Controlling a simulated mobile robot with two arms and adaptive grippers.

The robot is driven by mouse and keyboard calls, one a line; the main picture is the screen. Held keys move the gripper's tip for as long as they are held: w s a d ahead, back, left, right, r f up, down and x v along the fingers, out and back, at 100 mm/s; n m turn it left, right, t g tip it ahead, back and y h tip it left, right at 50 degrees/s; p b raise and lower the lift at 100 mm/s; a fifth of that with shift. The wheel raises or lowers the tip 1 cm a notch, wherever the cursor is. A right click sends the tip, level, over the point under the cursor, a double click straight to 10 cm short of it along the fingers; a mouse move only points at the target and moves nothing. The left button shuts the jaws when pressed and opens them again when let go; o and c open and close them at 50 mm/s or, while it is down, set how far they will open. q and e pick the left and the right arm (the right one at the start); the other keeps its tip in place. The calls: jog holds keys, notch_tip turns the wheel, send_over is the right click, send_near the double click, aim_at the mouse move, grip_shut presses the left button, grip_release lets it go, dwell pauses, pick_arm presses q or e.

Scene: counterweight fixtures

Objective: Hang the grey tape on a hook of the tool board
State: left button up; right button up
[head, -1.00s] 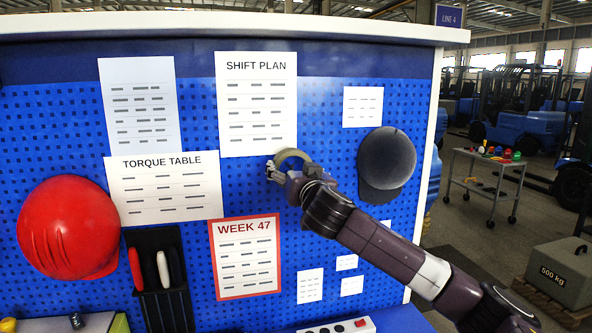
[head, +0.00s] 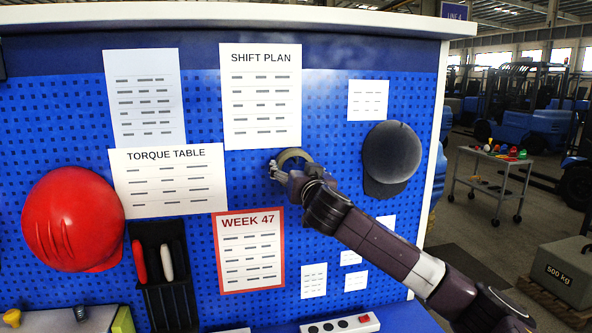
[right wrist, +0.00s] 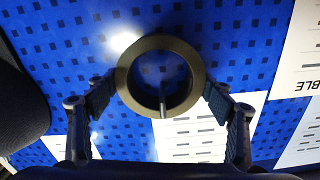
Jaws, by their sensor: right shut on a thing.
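The grey tape (head: 290,151) is a ring held upright against or very near the blue tool board (head: 330,125), just below the shift plan sheet. My right gripper (head: 281,171) is shut on it. In the right wrist view the tape (right wrist: 124,76) faces the camera, with the two fingers of my right gripper (right wrist: 160,100) on either side of its lower part. A thin grey hook (right wrist: 163,106) shows within the ring's opening and across its lower rim. I cannot tell whether the tape rests on it. My left gripper is not in view.
On the board are a red helmet (head: 72,215), a dark cap (head: 391,155), a black holder (head: 170,295) with handles, and several paper sheets. The board right of the tape is bare up to the cap. A cart (head: 490,180) stands beyond on the right.

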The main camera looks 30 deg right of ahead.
jog(key=o, duration=1.2)
jog(key=v, duration=1.2)
jog(key=shift+f, duration=0.1)
